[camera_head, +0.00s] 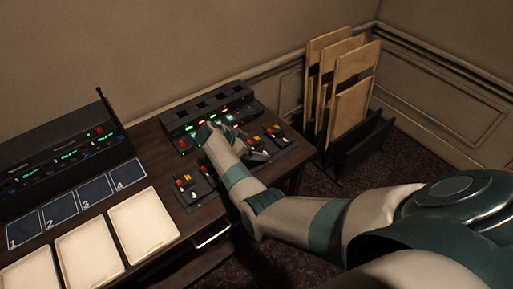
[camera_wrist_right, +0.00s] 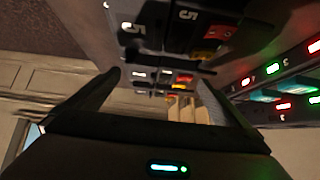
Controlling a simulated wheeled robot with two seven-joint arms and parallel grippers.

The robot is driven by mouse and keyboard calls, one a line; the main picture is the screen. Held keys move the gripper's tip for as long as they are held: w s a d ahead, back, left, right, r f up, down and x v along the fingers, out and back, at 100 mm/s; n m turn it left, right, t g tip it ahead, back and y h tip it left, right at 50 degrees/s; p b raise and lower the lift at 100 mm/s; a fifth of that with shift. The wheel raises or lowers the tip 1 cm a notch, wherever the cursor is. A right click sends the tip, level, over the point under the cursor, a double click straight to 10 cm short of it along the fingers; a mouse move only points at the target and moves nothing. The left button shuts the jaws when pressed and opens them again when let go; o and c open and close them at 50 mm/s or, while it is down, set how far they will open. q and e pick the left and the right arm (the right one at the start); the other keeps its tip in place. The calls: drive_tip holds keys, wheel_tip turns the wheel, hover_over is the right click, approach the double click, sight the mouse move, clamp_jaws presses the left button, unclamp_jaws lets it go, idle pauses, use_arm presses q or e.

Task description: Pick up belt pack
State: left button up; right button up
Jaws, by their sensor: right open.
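Several black belt packs with red and yellow buttons lie on the dark desk. One group (camera_head: 194,187) is at the desk's front, left of my right arm. In the right wrist view a belt pack marked 5 (camera_wrist_right: 190,22) is large at the top, outside the fingers. More packs (camera_wrist_right: 165,77) show farther off, beyond the gap of my right gripper (camera_wrist_right: 160,78). Its two dark fingers are apart, and I see nothing held. My left gripper is out of view.
A black rack with red and green lights (camera_head: 207,106) stands behind the packs and also shows in the wrist view (camera_wrist_right: 282,88). A receiver unit (camera_head: 60,150), numbered blue cards (camera_head: 93,190) and pale trays (camera_head: 144,224) fill the left. Wooden boards (camera_head: 350,105) stand right of the desk.

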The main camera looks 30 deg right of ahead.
sight(256, 146)
drive_tip(key=b+x, duration=0.1)
drive_tip(key=x, duration=0.1)
drive_tip(key=shift+d+f, duration=0.2)
drive_tip(key=shift+f, duration=0.05)
drive_tip(key=shift+r, duration=0.1)
drive_tip(key=c, duration=1)
